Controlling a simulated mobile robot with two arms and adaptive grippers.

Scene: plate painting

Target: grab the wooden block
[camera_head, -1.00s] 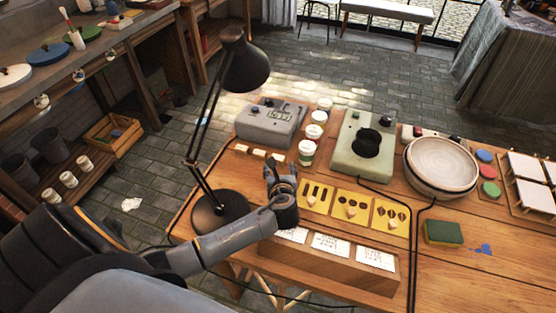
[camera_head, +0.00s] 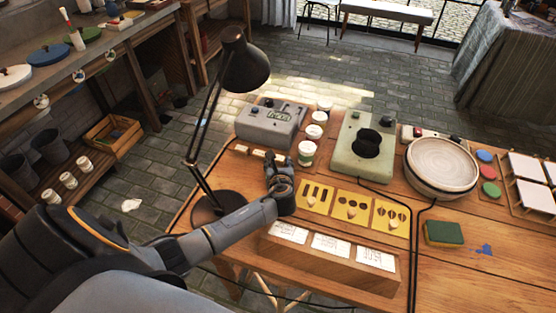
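My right gripper is not in view.
A wooden card holder (camera_head: 330,270) is at the front edge.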

